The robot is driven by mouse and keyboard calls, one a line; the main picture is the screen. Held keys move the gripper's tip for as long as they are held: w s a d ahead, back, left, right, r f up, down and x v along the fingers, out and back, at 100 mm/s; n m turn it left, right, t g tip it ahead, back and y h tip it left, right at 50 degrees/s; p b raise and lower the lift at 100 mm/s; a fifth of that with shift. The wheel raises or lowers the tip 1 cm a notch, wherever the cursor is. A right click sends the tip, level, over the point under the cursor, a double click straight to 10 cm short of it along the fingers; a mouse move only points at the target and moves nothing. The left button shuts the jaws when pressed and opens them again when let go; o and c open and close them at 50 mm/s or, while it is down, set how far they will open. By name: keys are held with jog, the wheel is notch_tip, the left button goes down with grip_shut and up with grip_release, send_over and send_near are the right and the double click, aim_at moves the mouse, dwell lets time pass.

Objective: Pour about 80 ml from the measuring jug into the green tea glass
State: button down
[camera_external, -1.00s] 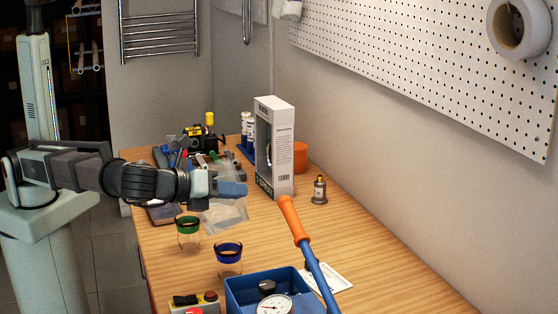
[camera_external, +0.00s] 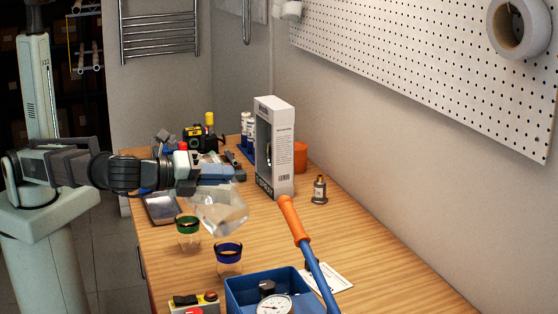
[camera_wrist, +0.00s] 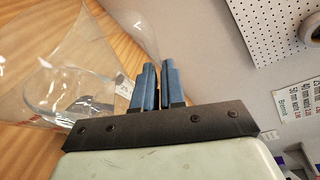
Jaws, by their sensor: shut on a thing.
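My gripper (camera_external: 226,174) is shut on the clear measuring jug (camera_external: 220,212), which hangs tilted above the table, behind and to the right of the green tea glass. In the wrist view the blue fingers (camera_wrist: 157,86) are close together, with the transparent jug (camera_wrist: 85,45) at the left. The green tea glass (camera_external: 188,235), clear with a green rim band, stands upright on the table. I cannot make out a stream or the liquid level in the jug. A similar glass with a blue band (camera_external: 229,260) stands nearer the camera.
A tall white box (camera_external: 275,148) stands right of the gripper, with a small metal canister (camera_external: 319,190) beside it. A blue pump box (camera_external: 238,291) with an orange-handled lever (camera_external: 294,220) is at the front.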

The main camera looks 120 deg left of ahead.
jog(key=shift+s+a+r, duration=0.1)
jog(key=shift+s+r, duration=0.05)
jog(key=shift+s, duration=0.05)
jog(key=shift+s+a+f+n+t, duration=0.15)
jog(key=shift+s+a+f+n, duration=0.1)
jog(key=shift+s+n, duration=0.15)
jog(key=shift+s+a+f+n+t, duration=0.15)
jog(key=shift+s+f+n, duration=0.1)
jog(key=shift+s+n, duration=0.15)
dwell(1.1)
jog(key=shift+s+a, duration=0.1)
jog(key=shift+s, duration=0.3)
dwell(1.0)
jog(key=w, duration=0.1)
jog(key=w+d+m, duration=0.1)
jog(key=w, duration=0.1)
jog(key=shift+w+d+r+m+g, duration=0.2)
jog(key=shift+w+r+m+g, duration=0.05)
jog(key=shift+r+m+g, duration=0.15)
jog(key=shift+w+d+f+m, duration=0.1)
jog(key=shift+w+f+m, duration=0.15)
jog(key=shift+m, duration=0.15)
jog(key=shift+w+d+r+m+g, duration=0.1)
jog(key=shift+w+r+m+g, duration=0.1)
jog(key=shift+m+g, duration=0.15)
jog(key=shift+w, duration=0.1)
dwell(1.3)
